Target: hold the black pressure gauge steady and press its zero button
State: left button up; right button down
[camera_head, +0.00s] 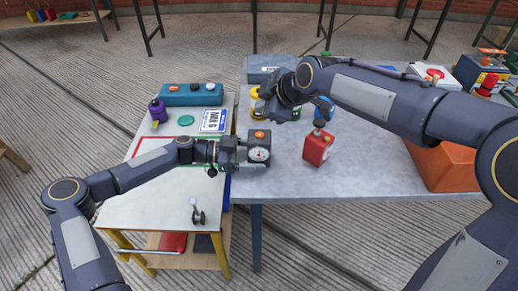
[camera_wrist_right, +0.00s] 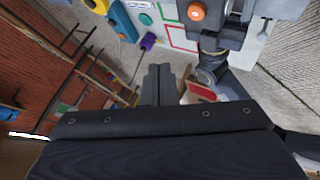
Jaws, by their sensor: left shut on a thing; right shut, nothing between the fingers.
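The black pressure gauge (camera_head: 268,147) has a white dial and an orange button (camera_head: 260,134) on top. It is at the left edge of the grey table. My left gripper (camera_head: 241,153) is shut on its left side. My right gripper (camera_head: 263,114) is shut and empty, behind the gauge and apart from the button. In the right wrist view the shut fingers (camera_wrist_right: 158,84) point up the picture, with the gauge (camera_wrist_right: 215,25) and its orange button (camera_wrist_right: 197,11) at the top, right of the fingertips. The gauge is cut by the top edge there.
A red can-like object (camera_head: 318,149) stands right of the gauge. A yellow item (camera_head: 256,104) is partly behind my right gripper. The white table (camera_head: 150,200) at left bears a teal box (camera_head: 180,95), a purple item (camera_head: 158,111) and a sign (camera_head: 213,121). An orange bin (camera_head: 440,166) is at right.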

aim_at(263, 138)
jog(key=shift+f, duration=3.3)
jog(key=shift+f, duration=0.1)
jog(key=shift+f, duration=0.35)
jog(key=shift+r, duration=0.5)
notch_tip(263, 138, up, 6)
dwell(0.4)
